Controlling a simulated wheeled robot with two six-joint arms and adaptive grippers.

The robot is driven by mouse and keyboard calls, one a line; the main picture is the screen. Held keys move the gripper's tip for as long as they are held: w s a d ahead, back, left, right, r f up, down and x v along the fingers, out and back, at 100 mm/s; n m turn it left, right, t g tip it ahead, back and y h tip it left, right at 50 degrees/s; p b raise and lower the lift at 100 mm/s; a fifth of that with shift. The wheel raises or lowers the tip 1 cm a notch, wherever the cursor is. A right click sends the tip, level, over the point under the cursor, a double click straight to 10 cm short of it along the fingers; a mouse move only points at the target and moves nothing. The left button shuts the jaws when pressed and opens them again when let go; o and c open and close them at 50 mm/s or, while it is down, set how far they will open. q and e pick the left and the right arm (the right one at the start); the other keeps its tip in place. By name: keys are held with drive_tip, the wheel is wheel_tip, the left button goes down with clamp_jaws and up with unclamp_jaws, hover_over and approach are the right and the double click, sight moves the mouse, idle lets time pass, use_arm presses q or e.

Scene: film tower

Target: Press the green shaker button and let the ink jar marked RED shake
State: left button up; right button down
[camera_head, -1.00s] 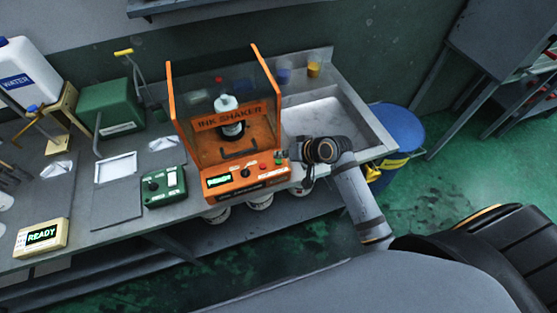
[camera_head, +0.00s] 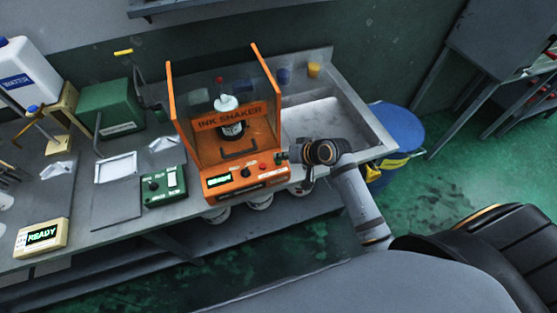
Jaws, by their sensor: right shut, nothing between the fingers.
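The orange ink shaker (camera_head: 207,186) stands on the metal bench. Its front panel has a lit green display (camera_head: 219,180), a black knob (camera_head: 245,173) and a red button (camera_head: 263,167). A jar with a white top (camera_head: 230,113) sits inside the shaker, behind the INK SHAKER bar; its marking is too small to read. My right gripper (camera_head: 284,158) is shut and empty at the right end of the panel, where the green button lies; the fingertips cover the button, and I cannot tell whether they touch it. My left gripper is out of view.
A green control box (camera_head: 163,187) and a cream READY display (camera_head: 41,237) stand left of the shaker. A sink (camera_head: 325,122) lies behind my right arm. A blue drum (camera_head: 402,128) stands on the floor beside the bench.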

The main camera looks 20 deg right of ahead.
sight(281, 162)
drive_tip(key=shift+f, duration=0.45)
idle(0.5)
drive_tip(key=shift+r, duration=0.1)
drive_tip(key=shift+r+p, duration=0.85)
drive_tip(key=shift+p, duration=0.15)
wheel_tip(281, 162, up, 5)
drive_tip(key=p, duration=0.5)
drive_tip(key=shift+p, duration=0.3)
